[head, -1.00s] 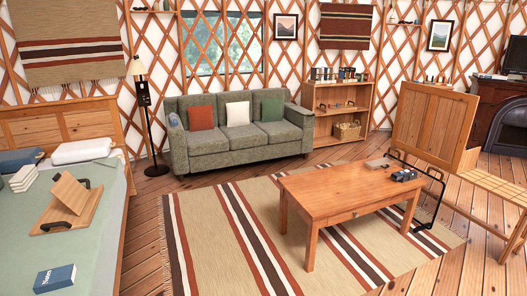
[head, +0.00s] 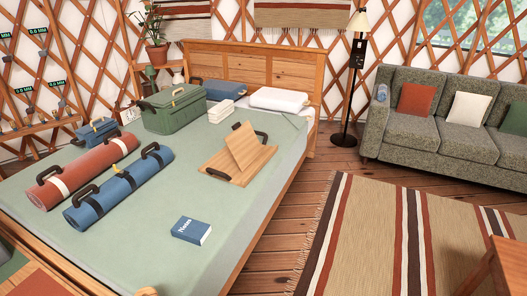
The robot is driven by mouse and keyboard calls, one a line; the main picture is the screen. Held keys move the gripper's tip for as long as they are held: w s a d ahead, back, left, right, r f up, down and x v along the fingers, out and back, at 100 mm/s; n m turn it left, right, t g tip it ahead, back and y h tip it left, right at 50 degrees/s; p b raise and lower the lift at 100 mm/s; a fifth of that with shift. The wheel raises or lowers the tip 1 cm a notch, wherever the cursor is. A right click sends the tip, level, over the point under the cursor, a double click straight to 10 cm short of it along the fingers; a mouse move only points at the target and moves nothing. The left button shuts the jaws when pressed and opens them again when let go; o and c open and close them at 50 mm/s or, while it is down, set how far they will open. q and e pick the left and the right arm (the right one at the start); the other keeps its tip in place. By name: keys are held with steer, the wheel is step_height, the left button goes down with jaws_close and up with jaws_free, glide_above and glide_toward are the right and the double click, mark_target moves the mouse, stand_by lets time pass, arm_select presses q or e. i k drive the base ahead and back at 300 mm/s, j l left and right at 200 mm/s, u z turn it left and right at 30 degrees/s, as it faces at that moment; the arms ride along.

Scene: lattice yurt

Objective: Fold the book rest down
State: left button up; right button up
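The book rest (head: 250,147) lies on the green bed cover, right of the bed's middle. It is light wood, with a flat base (head: 243,169) on the bed and a panel standing tilted up from it. A dark handle (head: 218,173) sits at its near left edge and another dark handle (head: 262,136) shows behind the panel. Nothing rests on the panel. Neither of my grippers is in view.
A blue book (head: 191,230) lies nearer on the bed (head: 130,250). Left are a blue roll (head: 118,187), a red roll (head: 82,172) and a green case (head: 173,108). White stacked blocks (head: 221,111) stand behind the rest.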

mark_target(245, 146)
steer(key=i+l+u, duration=0.35)
steer(key=i+l, duration=0.65)
steer(key=i+l+u, duration=0.1)
steer(key=i+l, duration=0.65)
steer(key=l, duration=0.15)
